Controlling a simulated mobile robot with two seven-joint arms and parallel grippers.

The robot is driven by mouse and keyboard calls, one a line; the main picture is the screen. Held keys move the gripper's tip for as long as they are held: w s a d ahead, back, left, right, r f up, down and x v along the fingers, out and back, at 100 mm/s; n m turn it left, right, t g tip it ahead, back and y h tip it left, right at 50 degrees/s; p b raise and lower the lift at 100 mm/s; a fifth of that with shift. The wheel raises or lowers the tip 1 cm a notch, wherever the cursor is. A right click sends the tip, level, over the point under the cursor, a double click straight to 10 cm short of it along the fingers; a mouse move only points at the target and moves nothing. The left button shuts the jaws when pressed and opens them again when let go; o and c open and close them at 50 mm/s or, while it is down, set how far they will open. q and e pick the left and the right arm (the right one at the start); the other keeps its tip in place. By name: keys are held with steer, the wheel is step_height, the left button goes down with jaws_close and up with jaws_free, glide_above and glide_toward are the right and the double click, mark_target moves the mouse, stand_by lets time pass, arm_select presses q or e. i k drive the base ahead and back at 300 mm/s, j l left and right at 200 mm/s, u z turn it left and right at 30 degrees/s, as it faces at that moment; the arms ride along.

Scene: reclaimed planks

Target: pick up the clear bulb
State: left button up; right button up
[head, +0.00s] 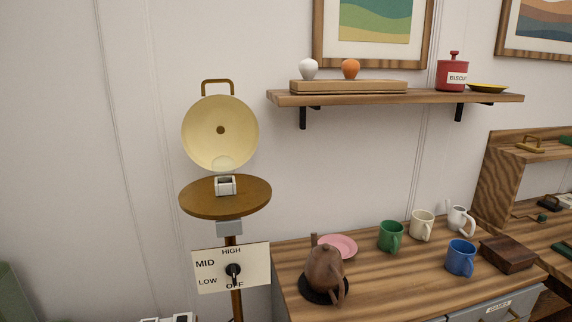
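The clear bulb (222,164) is a faint, see-through globe on the lamp, in front of the lower part of the cream reflector dish (205,125). It sits upright just above a small white and dark socket (225,190) on the round wooden lamp plate (245,205). Pale and dark parts at the bottom edge, left of the lamp pole, look like the top of my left gripper (168,319). It is well below the bulb and mostly cut off, so its opening cannot be made out. My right gripper is not in view.
A white bulb (308,69) and an orange bulb (351,69) stand on the wall shelf (440,98). A dial panel (250,280) reads LOW, MID, HIGH, OFF. A brown teapot (325,268), pink plate (338,245) and several mugs stand on the counter at right.

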mark_target(223, 167)
steer(key=l+u, duration=0.1)
steer(key=u, duration=0.4)
steer(key=l+u, duration=0.35)
steer(key=k+l+u, duration=0.1)
steer(key=l+u, duration=0.25)
steer(key=k+l, duration=0.1)
steer(key=l, duration=0.25)
steer(key=k+l+u, duration=0.1)
steer(key=l, duration=0.25)
steer(key=k+l, duration=0.15)
steer(key=l, duration=0.2)
steer(key=k+l+u, duration=0.1)
steer(key=l, duration=0.2)
steer(key=k+l, duration=0.15)
steer(key=l, duration=0.2)
steer(key=u, duration=0.05)
